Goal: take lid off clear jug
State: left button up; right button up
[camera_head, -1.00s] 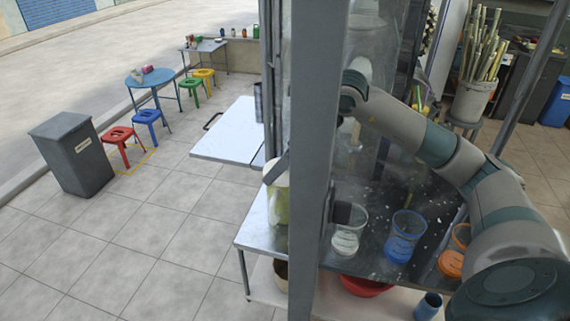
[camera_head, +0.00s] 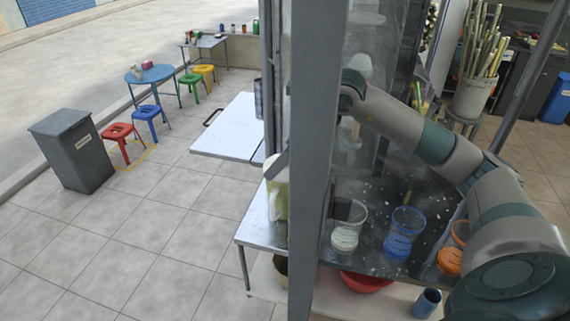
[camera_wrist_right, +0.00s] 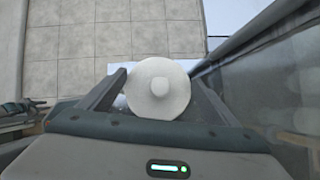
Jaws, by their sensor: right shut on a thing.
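The clear jug (camera_head: 279,203), with pale yellow-green contents, stands upright on the metal counter, partly hidden by the grey post. A round white lid (camera_wrist_right: 157,88) with a central knob is seen from above in the right wrist view, between the fingers of my right gripper (camera_wrist_right: 157,95). The gripper is shut on the lid. The lid hides what is below it, so I cannot tell whether it still touches the jug. In the head view the post hides most of my right gripper. My left gripper is not in view.
A thick grey post (camera_head: 314,150) and a clear panel stand close to my right arm. A white tabletop (camera_head: 228,128) lies beyond the jug.

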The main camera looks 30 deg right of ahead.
jog(key=shift+r, duration=0.15)
jog(key=shift+r+b, duration=0.45)
jog(key=shift+r, duration=0.05)
notch_tip(320, 180, up, 3)
jog(key=shift+w+f+b, duration=0.1)
jog(key=shift+f+b, duration=0.05)
jog(key=shift+b, duration=0.55)
jog(key=d+r+b, duration=0.4)
jog(key=d+r, duration=0.3)
jog(key=d, duration=0.4)
jog(key=shift+w+d, duration=0.35)
jog(key=shift+f, duration=0.1)
